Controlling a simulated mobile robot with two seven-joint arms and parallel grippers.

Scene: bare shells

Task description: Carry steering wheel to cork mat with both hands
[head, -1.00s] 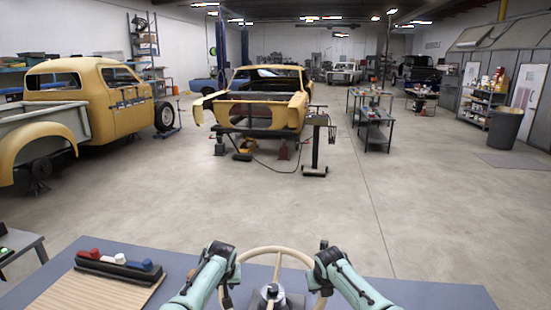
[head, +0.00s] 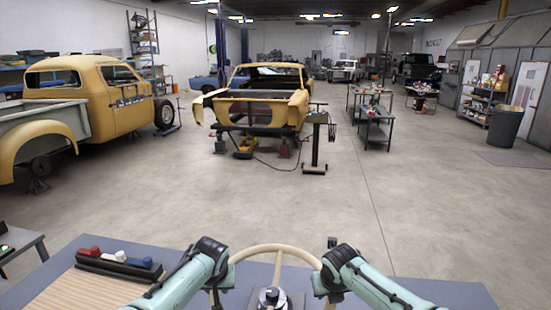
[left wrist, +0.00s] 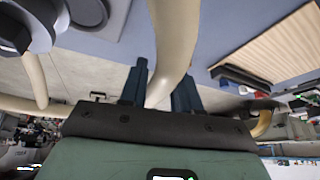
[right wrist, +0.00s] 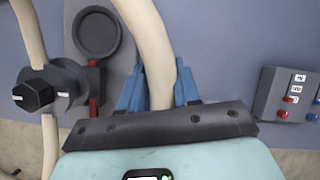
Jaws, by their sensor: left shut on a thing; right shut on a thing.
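The steering wheel (head: 275,248) has a cream rim and a dark and silver hub (head: 268,298). It is at the bottom middle of the head view, between my arms. My left gripper (left wrist: 158,92) is shut on the rim's left side in the left wrist view. My right gripper (right wrist: 158,92) is shut on the rim's right side in the right wrist view. The cork mat (head: 85,292), tan and striped, lies on the bench left of the wheel. It also shows in the left wrist view (left wrist: 268,52). I cannot tell the wheel's height above the bench.
A dark rack with red, white and blue pieces (head: 118,262) stands along the mat's back edge. A grey plate with a round dark dish (right wrist: 98,34) lies beneath the wheel. A switch box (right wrist: 285,95) is right of it.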

